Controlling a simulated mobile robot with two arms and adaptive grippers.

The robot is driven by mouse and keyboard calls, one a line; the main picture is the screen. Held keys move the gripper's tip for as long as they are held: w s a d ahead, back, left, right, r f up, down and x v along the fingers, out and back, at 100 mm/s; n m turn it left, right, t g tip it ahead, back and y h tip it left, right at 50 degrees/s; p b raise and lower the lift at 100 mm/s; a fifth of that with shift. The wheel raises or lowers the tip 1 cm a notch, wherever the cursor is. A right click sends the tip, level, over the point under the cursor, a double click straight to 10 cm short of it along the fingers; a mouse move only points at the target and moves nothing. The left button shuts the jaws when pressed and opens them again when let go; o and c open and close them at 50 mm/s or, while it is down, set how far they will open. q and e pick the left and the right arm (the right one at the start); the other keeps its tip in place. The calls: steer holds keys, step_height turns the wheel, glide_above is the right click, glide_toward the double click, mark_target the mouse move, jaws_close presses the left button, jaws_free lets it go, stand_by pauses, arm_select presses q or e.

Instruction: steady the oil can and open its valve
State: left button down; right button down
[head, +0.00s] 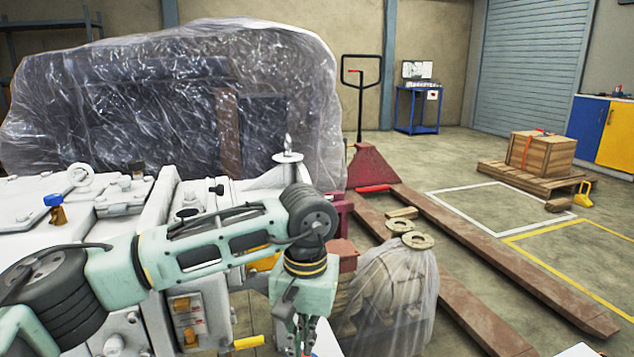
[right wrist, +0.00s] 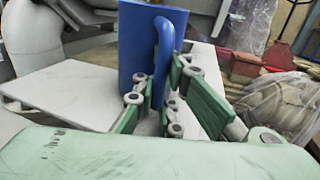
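A blue can (right wrist: 140,45) with a loop handle (right wrist: 167,45) stands upright on a pale flat surface in the right wrist view. I take it for the oil can; its valve cannot be made out. My right gripper (right wrist: 167,88) is at the handle, with finger pads close on both sides of its lower part. Whether they press on it cannot be told. In the head view my left gripper (head: 304,334) points down at the bottom edge, in front of the machine. Its fingers look close together, but the tips are cut off. The can is not clearly visible in the head view.
A white machine (head: 100,200) with a blue-topped brass fitting (head: 55,209) and a yellow handle (head: 248,342) fills the left. A plastic-wrapped load (head: 390,300) stands right of my left gripper. A red pallet jack (head: 370,165) and open floor lie beyond.

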steer(key=shift+f, duration=0.2)
steer(key=c, duration=1.8)
jaws_free()
steer(key=shift+o, duration=0.2)
steer(key=shift+r, duration=0.1)
